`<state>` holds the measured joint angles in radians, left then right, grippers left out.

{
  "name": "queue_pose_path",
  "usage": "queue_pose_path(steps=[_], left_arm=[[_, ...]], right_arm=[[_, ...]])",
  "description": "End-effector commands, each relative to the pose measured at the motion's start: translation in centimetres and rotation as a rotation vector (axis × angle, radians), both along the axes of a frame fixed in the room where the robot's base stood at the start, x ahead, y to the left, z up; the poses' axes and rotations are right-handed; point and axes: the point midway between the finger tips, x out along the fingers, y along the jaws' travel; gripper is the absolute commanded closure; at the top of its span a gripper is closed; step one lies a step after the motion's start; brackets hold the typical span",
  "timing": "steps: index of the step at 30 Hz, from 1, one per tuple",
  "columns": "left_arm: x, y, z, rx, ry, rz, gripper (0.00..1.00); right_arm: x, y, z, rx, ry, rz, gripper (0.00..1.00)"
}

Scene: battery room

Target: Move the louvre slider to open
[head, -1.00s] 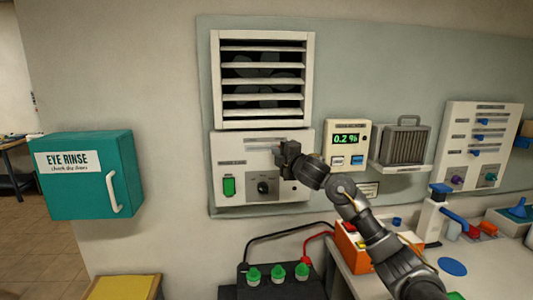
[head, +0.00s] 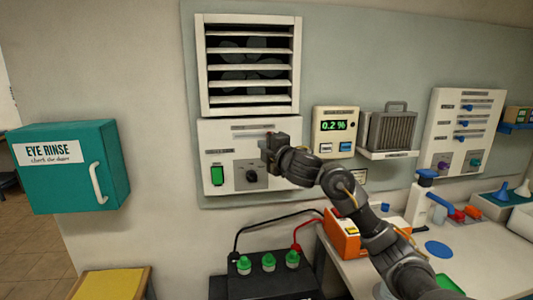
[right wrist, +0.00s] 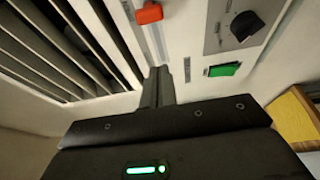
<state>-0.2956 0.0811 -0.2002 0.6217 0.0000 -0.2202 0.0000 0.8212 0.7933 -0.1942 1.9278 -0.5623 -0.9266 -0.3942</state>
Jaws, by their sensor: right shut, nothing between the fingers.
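The louvre (head: 248,65) is a cream wall vent with horizontal slats, dark gaps and round fan shapes behind them. The control panel (head: 222,150) is below it. In the right wrist view, the slider's red handle (right wrist: 148,13) sits on a pale straight track (right wrist: 157,42) between the louvre slats and the black knob. My right gripper (head: 270,150) is in front of the panel's right part, hiding some of it. Its fingers (right wrist: 161,85) are shut and empty, with a visible gap between their tips and the red handle. My left gripper is out of view.
The panel also carries a green switch (head: 217,174) and a black rotary knob (head: 252,175). A 0.2 % display box (head: 336,130) and a grey finned unit (head: 392,130) are to the right. A teal eye rinse cabinet (head: 70,180) hangs left. A battery (head: 265,275) with cables stands below.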

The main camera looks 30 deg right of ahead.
Motion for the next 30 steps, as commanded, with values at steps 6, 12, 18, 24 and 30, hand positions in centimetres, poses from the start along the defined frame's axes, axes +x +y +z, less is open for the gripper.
queue_pose_path(steps=[6,12,18,24,30], left_arm=[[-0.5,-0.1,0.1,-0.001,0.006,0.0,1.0],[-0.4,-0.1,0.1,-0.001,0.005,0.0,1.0],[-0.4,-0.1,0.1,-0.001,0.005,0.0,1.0],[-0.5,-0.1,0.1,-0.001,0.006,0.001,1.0],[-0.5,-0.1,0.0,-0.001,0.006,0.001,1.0]], right_arm=[[-2.5,0.3,0.1,-0.001,0.0,0.001,1.0],[-3.1,0.4,0.0,0.0,0.0,0.002,1.0],[-3.1,0.4,0.0,0.0,0.0,0.002,1.0],[-3.0,0.4,0.0,0.0,0.0,0.002,1.0],[-3.0,1.2,-2.1,0.03,0.026,0.006,1.0]])
